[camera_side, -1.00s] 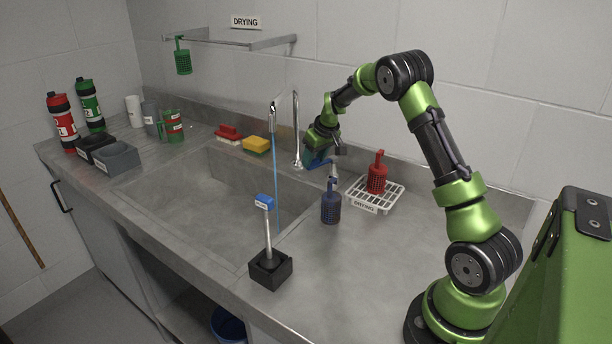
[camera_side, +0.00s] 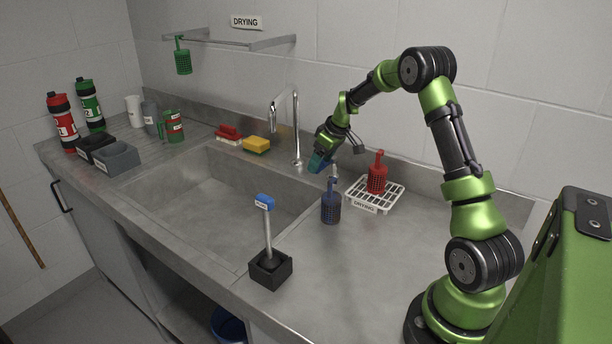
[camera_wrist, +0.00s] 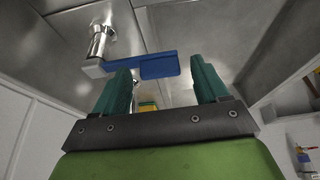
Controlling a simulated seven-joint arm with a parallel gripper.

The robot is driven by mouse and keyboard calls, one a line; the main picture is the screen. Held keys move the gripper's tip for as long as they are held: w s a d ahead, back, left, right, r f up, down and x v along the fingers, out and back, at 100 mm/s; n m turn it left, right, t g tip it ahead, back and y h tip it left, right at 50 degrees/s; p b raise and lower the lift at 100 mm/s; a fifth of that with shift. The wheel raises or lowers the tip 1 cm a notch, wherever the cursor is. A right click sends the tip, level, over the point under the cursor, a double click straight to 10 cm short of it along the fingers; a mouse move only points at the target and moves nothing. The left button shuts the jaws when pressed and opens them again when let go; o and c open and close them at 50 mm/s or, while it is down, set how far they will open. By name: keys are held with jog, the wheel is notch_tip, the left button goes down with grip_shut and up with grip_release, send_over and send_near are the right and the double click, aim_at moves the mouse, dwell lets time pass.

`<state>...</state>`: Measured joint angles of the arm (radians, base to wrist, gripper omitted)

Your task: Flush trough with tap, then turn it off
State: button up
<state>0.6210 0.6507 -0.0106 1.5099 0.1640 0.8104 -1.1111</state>
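The tap's chrome spout (camera_side: 285,105) arches over the steel trough (camera_side: 190,190) in the side view, and no water stream shows from it. In the wrist view, a blue lever (camera_wrist: 158,67) extends right from a chrome valve (camera_wrist: 98,42). My gripper (camera_wrist: 161,84) has teal fingers spread apart, with the lever's broad end in the gap between their tips; contact cannot be told. In the side view, my gripper (camera_side: 319,164) is right of the spout, near the counter's back, and hides most of the lever.
A blue perforated holder (camera_side: 331,208) stands close in front of my gripper. A red one (camera_side: 377,178) stands on the white drying rack (camera_side: 375,197) to the right. A plunger (camera_side: 268,245) stands at the front. Yellow (camera_side: 256,144) and red (camera_side: 228,132) cleaning items sit behind the trough.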

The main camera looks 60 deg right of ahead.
jog(key=v, duration=1.7)
jog(key=shift+f, duration=0.1)
jog(key=s+a+m+t, duration=0.1)
jog(key=s+a, duration=0.4)
jog(key=a, duration=0.5)
jog(key=s+a+m+t+y, duration=0.1)
jog(key=s+a, duration=0.5)
jog(key=a, duration=0.5)
jog(key=s+a+m+y, duration=0.1)
jog(key=s+a, duration=0.4)
jog(key=a, duration=0.5)
jog(key=shift+s+a+r+m+t, duration=0.3)
jog(key=shift+s+r+m+t, duration=0.1)
jog(key=shift+m, duration=0.2)
